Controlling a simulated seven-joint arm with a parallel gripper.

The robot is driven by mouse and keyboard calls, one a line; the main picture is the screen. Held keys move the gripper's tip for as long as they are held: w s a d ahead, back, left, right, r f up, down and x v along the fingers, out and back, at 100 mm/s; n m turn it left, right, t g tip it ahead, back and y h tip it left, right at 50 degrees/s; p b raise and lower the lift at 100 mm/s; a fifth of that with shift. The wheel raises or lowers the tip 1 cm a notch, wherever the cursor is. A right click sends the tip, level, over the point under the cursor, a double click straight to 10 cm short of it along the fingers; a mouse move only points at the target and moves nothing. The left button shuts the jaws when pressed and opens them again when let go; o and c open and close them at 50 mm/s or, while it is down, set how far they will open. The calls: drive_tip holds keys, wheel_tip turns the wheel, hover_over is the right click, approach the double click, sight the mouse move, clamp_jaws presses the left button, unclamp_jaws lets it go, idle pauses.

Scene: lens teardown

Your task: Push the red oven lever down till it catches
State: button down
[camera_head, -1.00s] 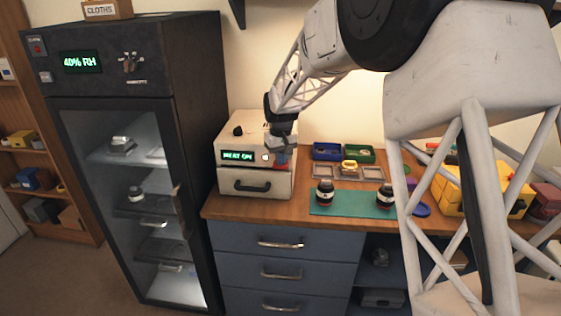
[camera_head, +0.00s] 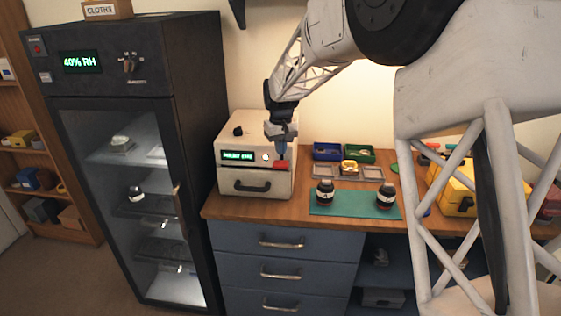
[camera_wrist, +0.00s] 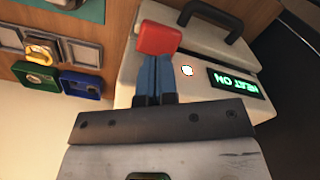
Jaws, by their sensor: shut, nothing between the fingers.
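The small cream oven (camera_head: 228,176) stands on the wooden bench, with a dark door handle and a lit green display. Its red lever (camera_head: 281,165) sticks out at the right of the front. My gripper (camera_head: 283,159) points down with its blue fingers shut and empty, right above the lever. In the wrist view the fingertips (camera_wrist: 156,58) meet the edge of the red lever (camera_wrist: 158,38); I cannot tell whether they press on it.
A tall drying cabinet (camera_head: 190,60) stands close left of the oven. Blue (camera_head: 326,151) and green (camera_head: 361,155) bins, small trays and a teal mat (camera_head: 350,212) with two dark lens parts lie to the right. A yellow case (camera_head: 452,190) is further right.

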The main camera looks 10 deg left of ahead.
sight(282, 164)
drive_tip(key=shift+r, duration=2.45)
drive_tip(key=shift+d, duration=0.1)
drive_tip(key=s+d+r+m, duration=0.1)
drive_tip(key=s+d+r, duration=0.2)
drive_tip(key=s+d, duration=0.35)
drive_tip(key=s+d+r+m+t, duration=0.1)
drive_tip(key=s+d+r, duration=0.1)
drive_tip(key=s+d, duration=0.5)
drive_tip(key=s+d+r+m, duration=0.1)
drive_tip(key=s+d+r, duration=0.3)
drive_tip(key=s, duration=0.5)
drive_tip(key=s+d+f+m, duration=0.1)
drive_tip(key=s+d+f, duration=0.1)
drive_tip(key=s, duration=0.6)
drive_tip(key=s+d+f+m+t, duration=0.1)
drive_tip(key=s+d+f, duration=0.2)
drive_tip(key=s, duration=0.6)
drive_tip(key=s+d+f+m, duration=0.1)
drive_tip(key=s+d+f, duration=0.1)
drive_tip(key=s+d, duration=0.3)
drive_tip(key=s, duration=0.4)
drive_tip(key=shift+s+d+f+t, duration=0.2)
drive_tip(key=shift+d+f+t, duration=0.1)
drive_tip(key=shift+f, duration=0.05)
